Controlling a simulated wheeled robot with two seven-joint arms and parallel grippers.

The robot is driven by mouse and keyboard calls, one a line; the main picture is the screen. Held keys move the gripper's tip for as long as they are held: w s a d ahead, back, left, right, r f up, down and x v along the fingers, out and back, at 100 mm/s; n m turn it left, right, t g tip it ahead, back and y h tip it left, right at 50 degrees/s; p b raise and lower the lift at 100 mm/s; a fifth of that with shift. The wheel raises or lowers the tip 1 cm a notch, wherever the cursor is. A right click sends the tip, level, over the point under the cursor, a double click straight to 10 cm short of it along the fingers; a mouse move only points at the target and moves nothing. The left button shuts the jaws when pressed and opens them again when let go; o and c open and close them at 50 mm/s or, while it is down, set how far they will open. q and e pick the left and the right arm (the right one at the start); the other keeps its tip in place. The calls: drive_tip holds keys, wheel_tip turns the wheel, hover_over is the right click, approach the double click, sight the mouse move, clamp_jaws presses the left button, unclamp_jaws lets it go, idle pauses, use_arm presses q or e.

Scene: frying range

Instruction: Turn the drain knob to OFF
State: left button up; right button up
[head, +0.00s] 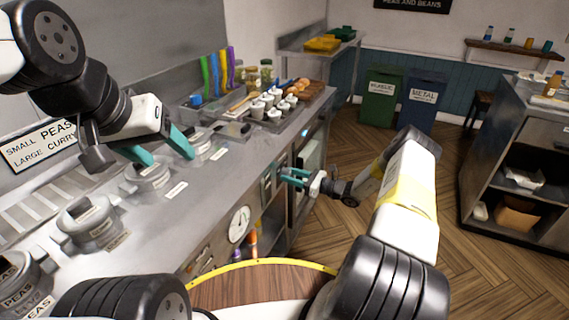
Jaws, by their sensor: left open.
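I cannot clearly pick out the drain knob; no OFF marking is readable. A round white dial (239,224) with dark marks sits on the counter's front face, left of my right gripper. My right gripper (288,177) has teal fingers pointing left at the front panel (268,188), close to it. Its fingers lie near each other, and I cannot tell whether they touch or hold anything. My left gripper (160,152) is open and empty above the countertop, its teal fingers spread over the lidded pots.
Lidded metal pots (92,220) line the steel counter (190,210). White cups (268,104) and a board of food (305,92) stand at its far end. Green (380,98) and blue (423,100) bins stand behind. A shelf unit (515,170) is at right; wooden floor (490,275) lies between.

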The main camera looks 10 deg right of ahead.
clamp_jaws()
drive_tip(key=shift+d+n, duration=0.1)
drive_tip(key=shift+n, duration=8.8)
drive_tip(key=o, duration=1.3)
unclamp_jaws()
drive_tip(key=shift+r, duration=0.1)
